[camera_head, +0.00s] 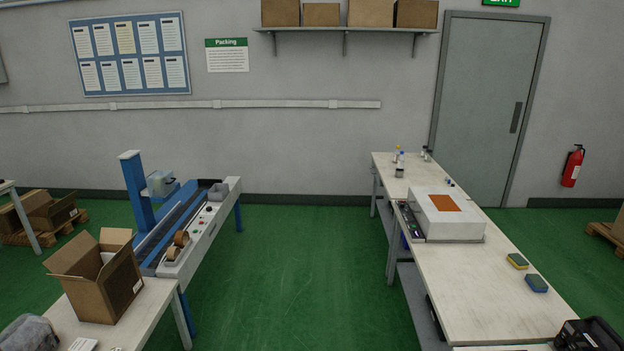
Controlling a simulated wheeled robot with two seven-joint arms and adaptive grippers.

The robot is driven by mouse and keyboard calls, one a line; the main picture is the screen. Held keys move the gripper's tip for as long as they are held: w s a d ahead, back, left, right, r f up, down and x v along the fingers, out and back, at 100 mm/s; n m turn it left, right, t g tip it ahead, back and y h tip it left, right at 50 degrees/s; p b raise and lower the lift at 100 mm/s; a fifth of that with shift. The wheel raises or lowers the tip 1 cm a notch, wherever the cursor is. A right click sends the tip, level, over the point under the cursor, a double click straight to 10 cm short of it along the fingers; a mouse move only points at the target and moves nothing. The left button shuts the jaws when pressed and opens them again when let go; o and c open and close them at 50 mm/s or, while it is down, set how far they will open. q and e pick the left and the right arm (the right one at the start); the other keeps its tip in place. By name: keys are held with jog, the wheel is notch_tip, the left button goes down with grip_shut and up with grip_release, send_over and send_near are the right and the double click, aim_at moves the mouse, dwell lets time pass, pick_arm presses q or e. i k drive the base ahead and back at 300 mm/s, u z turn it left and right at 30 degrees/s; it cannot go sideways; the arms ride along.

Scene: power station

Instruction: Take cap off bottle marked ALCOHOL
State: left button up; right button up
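Several small bottles stand far off at the back end of the long right-hand bench (470,285). One bottle (401,160) is pale with a dark part low on it, and a slim one with a yellowish top (397,151) stands just behind it. Another small bottle or jar (426,153) stands to the right near the bench's far corner. All are too small for me to read any label, so I cannot tell which is marked ALCOHOL. Neither of my grippers shows in the head view.
A white box-shaped machine (465,231) with an orange panel sits mid-bench, with two sponges (517,261) nearer. A black case (590,335) is at lower right. A blue packing machine (140,195) and an open carton (105,285) stand left. Green floor between is clear.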

aim_at(400, 160)
jog(key=i, duration=9.05)
jog(key=z, duration=3.25)
